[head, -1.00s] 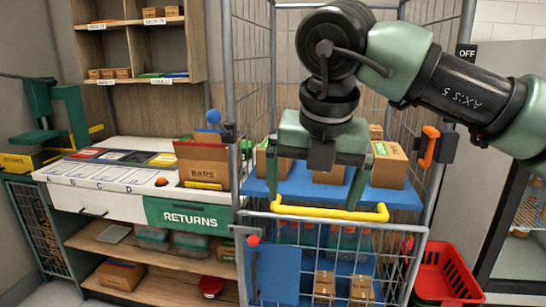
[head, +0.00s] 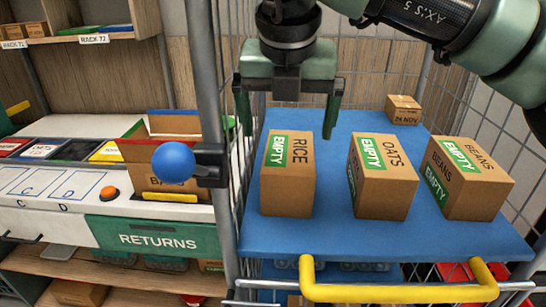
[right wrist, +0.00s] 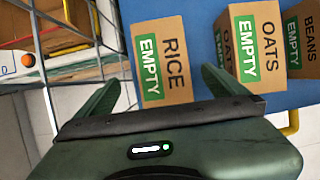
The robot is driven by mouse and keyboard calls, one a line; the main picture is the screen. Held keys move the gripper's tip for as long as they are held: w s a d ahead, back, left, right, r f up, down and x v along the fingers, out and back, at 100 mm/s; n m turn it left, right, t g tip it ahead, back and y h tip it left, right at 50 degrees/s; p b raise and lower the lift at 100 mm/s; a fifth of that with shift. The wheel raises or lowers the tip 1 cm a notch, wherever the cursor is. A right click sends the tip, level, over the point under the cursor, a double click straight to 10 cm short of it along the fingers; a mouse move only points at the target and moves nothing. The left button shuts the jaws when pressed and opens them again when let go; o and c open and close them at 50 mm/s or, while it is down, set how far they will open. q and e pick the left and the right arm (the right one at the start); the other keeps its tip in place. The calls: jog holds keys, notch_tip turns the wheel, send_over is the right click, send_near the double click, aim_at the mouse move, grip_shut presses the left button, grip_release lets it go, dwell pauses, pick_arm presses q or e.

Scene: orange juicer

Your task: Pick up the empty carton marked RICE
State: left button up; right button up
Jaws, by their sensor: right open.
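The RICE carton (head: 287,186) is a brown box with a green EMPTY label, upright at the left of the blue shelf (head: 330,238) inside the wire cage. It also shows in the right wrist view (right wrist: 163,85), beyond and between the fingers. My right gripper (head: 288,125) is open and empty, above and behind the carton in the head view, apart from it. It also shows in the right wrist view (right wrist: 160,85). The OATS carton (head: 382,180) stands to the right of the RICE carton. My left gripper is not in view.
A BEANS carton (head: 467,180) stands at the shelf's right, and a small box (head: 403,109) at its back. A grey cage post with a blue knob (head: 173,160) is close on the left. A yellow handle (head: 400,290) crosses the front.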

aim_at(290, 151)
jog(key=shift+w+a, duration=0.1)
jog(key=shift+w, duration=0.15)
jog(key=shift+x, duration=0.9)
jog(key=shift+f, duration=0.35)
jog(key=x, duration=0.1)
jog(key=p+x, duration=0.1)
jog(key=x, duration=0.1)
jog(key=p+x, duration=0.1)
jog(key=shift+d+f, duration=0.25)
jog(key=shift+d, duration=0.05)
jog(key=shift+w+f, duration=0.2)
jog(key=shift+f, duration=0.05)
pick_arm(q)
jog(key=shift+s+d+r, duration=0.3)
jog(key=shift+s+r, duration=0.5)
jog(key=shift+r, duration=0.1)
pick_arm(e)
jog(key=shift+s, duration=0.1)
pick_arm(q)
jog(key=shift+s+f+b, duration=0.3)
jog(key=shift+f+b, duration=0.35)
jog(key=shift+b, duration=0.05)
pick_arm(e)
jog(key=shift+f, duration=0.25)
